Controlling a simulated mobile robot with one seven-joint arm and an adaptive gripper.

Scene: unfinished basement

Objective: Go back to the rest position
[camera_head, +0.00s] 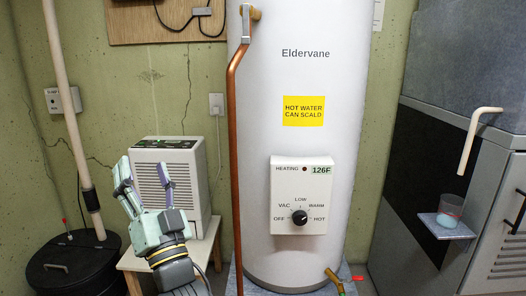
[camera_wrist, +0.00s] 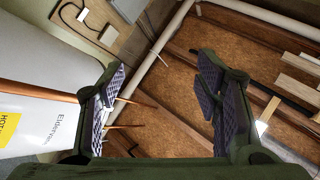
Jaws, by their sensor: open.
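My gripper (camera_head: 147,178) is open and empty in the head view, raised in front of the white dehumidifier (camera_head: 195,163) at the lower left, its fingers pointing up. In the wrist view the two fingers of my gripper (camera_wrist: 163,90) stand wide apart with nothing between them. Beyond them are brown ceiling boards and joists (camera_wrist: 185,65). The white water heater (camera_head: 335,80) stands to the right of my gripper, apart from it.
A copper pipe (camera_head: 233,150) runs down the heater's left side. A black lidded bin (camera_head: 75,262) stands at lower left. The dehumidifier rests on a small table (camera_head: 210,243). At right, a cup (camera_head: 449,209) sits on a small shelf (camera_head: 440,228) of a grey cabinet (camera_head: 493,190), below a pale spout (camera_head: 470,140).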

